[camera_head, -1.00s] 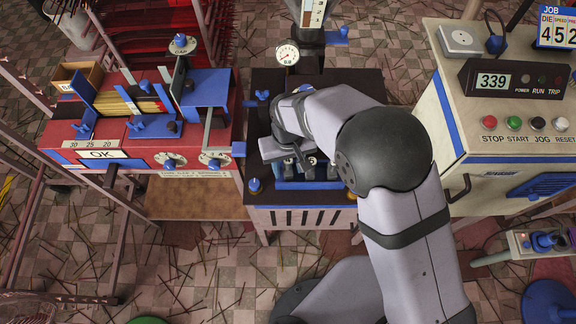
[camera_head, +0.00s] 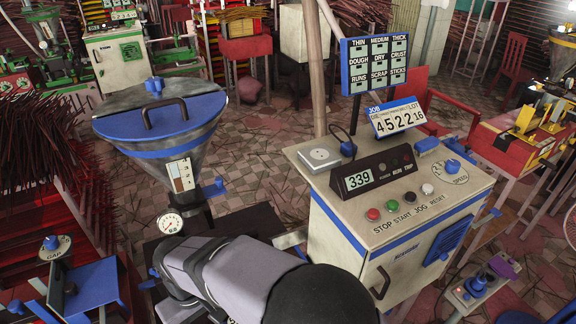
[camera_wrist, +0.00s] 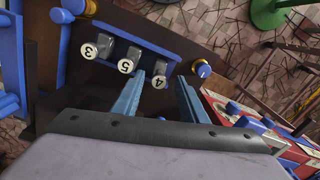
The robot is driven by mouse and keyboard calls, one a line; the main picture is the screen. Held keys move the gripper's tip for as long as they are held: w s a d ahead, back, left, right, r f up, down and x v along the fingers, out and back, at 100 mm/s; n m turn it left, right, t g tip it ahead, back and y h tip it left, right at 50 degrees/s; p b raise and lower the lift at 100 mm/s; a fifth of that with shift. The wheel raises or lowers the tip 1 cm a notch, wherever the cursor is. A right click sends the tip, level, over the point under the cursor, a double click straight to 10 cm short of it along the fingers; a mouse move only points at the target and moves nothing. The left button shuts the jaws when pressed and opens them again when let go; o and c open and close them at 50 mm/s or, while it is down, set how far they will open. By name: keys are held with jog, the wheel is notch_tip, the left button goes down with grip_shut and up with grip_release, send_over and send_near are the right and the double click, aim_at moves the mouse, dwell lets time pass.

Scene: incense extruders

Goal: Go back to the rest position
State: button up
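My gripper (camera_wrist: 157,92) shows in the wrist view as two blue-grey fingers held apart, with nothing seen gripped between them. Past the fingertips is a dark machine top with a blue rack (camera_wrist: 140,32) holding grey pegs with round white ends marked 3, 5 and 4 (camera_wrist: 159,82). The peg marked 4 appears between the fingers, with no clear contact. In the head view my arm crosses the bottom centre, over the extruder's dark top (camera_head: 240,220). The fingers are hidden there.
The extruder's blue-lidded hopper (camera_head: 165,115) and pressure gauge (camera_head: 170,222) stand close to my arm. Right of it is the control cabinet (camera_head: 400,215) with its 339 display (camera_head: 359,180). A blue sign board (camera_head: 378,65) stands behind.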

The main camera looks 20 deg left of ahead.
jog(key=w+d+r+m+p, duration=0.1)
jog(key=w+d+r+m, duration=0.1)
jog(key=d, duration=0.9)
jog(key=w+d+r+m+p, duration=0.1)
jog(key=w+d+m, duration=0.3)
jog(key=d, duration=0.8)
jog(key=w+d+r+m+p, duration=0.1)
jog(key=w+d+r+m, duration=0.2)
jog(key=d, duration=0.9)
jog(key=shift+w+r+p, duration=0.15)
jog(key=shift+r+p, duration=0.25)
jog(key=shift+r, duration=0.15)
jog(key=shift+o, duration=0.4)
jog(key=s+d+m+p, duration=0.1)
jog(key=s+d+m, duration=0.2)
jog(key=d, duration=0.4)
jog(key=shift+s+d, duration=0.25)
